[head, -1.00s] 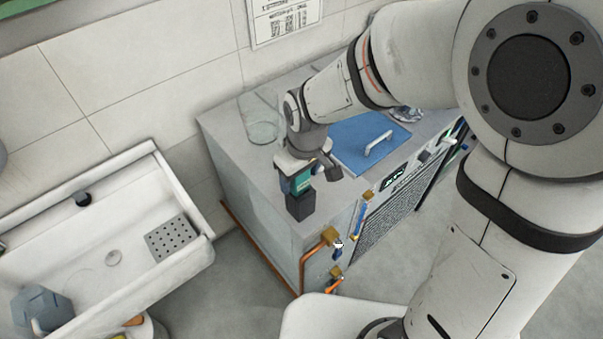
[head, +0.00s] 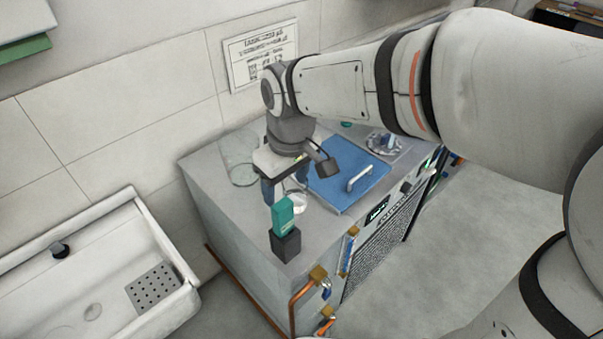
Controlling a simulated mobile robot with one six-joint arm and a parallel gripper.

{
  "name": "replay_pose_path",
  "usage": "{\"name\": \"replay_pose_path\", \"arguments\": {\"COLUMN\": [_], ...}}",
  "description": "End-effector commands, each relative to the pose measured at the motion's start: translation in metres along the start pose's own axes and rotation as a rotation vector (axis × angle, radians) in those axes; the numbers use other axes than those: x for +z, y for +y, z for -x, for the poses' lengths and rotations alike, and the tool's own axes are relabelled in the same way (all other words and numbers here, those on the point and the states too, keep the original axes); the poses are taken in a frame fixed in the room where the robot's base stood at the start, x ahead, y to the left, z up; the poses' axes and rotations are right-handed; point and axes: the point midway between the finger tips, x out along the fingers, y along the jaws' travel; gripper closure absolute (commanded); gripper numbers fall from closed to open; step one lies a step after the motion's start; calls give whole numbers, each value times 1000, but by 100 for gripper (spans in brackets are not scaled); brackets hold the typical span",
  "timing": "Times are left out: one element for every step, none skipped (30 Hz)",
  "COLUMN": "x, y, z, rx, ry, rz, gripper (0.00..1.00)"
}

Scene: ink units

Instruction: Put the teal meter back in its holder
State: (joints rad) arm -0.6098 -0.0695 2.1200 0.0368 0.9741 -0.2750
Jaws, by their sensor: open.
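The teal meter (head: 283,217) stands upright at the near left corner of the unit's grey top. Its lower end is in or directly behind the dark block-shaped holder (head: 286,245); I cannot see how deep it sits. My gripper (head: 298,182) is open and empty. It is above and behind the meter, apart from it, with its two dark fingers spread wide.
A white round cup (head: 297,202) stands below my gripper. A blue lid with a handle (head: 335,193) lies to the right, and a clear glass vessel (head: 240,172) at the back left. A white sink (head: 85,225) is at the left.

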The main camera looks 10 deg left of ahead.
Motion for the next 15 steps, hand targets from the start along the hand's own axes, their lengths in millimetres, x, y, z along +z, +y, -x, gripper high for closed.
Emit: {"name": "replay_pose_path", "arguments": {"x": [0,0,0,0,1,4,7,12,21,31,41,58,72,86,105], "y": [0,0,0,0,1,4,7,12,21,28,37,48,56,63,72], "z": [2,3,3,3,3,4,5,6,9,11,14,17,20,21,23], "rx": [0,0,0,0,1,3,5,9,17,24,32,44,54,64,79], "ry": [0,0,0,0,0,2,5,9,17,23,31,42,51,59,72], "rz": [0,0,0,-1,-4,-15,-30,-52,-92,-131,-174,-243,-296,-351,-425], "gripper": [37,37,37,37,37,37,37,37,37,37,37,37,37,37,37]}}
